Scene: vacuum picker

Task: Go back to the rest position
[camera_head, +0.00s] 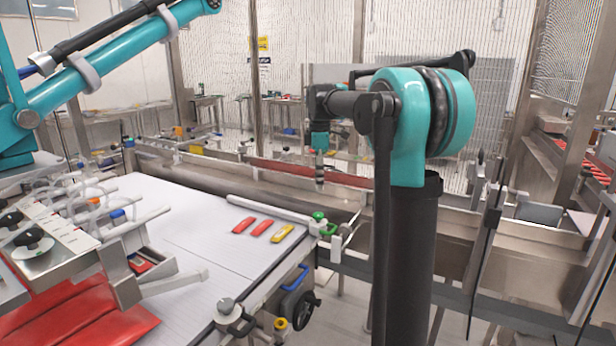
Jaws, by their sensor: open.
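No adaptive gripper with fingers that I can make out as mine shows in the head view. A teal and black arm (408,130) stands on a dark column right of centre. A slim upright tool (319,165) hangs at its left end, and I see no fingers on it. Another teal arm (110,65) crosses the upper left. Two red packets (262,228) and a yellow packet (283,234) lie in a row on the white work surface (190,235).
A suction frame with hoses (60,225) fills the lower left, above large red packs (85,315). A metal conveyor (480,255) runs across the back and right. A wheel (300,308) shows beside the work surface. Wire fencing closes the back.

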